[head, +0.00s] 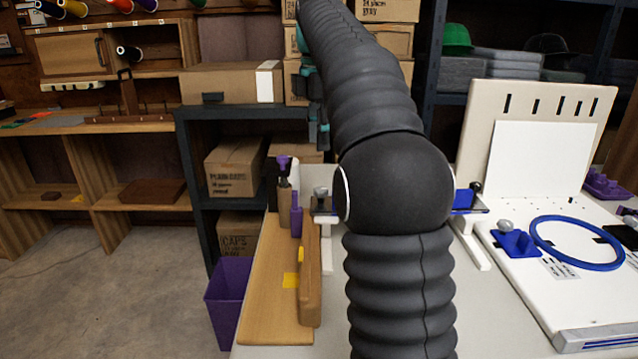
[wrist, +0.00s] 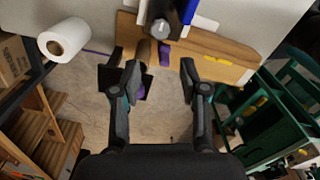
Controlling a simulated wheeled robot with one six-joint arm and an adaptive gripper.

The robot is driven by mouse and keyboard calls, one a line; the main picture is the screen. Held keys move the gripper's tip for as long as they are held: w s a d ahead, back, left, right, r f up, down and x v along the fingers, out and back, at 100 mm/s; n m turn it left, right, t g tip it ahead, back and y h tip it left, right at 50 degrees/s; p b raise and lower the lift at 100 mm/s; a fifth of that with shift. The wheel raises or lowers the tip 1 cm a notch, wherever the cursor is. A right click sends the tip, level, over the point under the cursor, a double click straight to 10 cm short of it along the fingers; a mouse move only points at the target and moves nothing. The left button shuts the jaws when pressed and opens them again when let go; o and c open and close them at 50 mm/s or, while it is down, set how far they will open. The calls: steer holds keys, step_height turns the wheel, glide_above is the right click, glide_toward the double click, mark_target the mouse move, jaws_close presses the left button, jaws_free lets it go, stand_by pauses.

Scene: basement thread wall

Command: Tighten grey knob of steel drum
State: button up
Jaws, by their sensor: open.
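A grey knob (head: 321,193) stands on a small blue and white fixture at the left of the worktop, just left of my arm. A grey knob (wrist: 159,29) also shows at the top of the wrist view, beside white and blue parts. My arm hides the middle of the fixture in the head view, and I cannot make out the steel drum clearly. My gripper (wrist: 160,72) is open and empty, its two fingers spread below the knob in the wrist view and apart from it.
A wooden board (head: 262,310) with purple-handled tools lies along the worktop's left edge. A purple bin (head: 229,300) stands on the floor beside it. A blue hoop (head: 577,242) and another grey-knobbed blue clamp (head: 514,241) lie at right. A white roll (wrist: 64,40) shows in the wrist view.

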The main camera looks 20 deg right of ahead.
mark_target(319, 189)
step_height(319, 189, down, 11)
stand_by(0.5)
jaws_close()
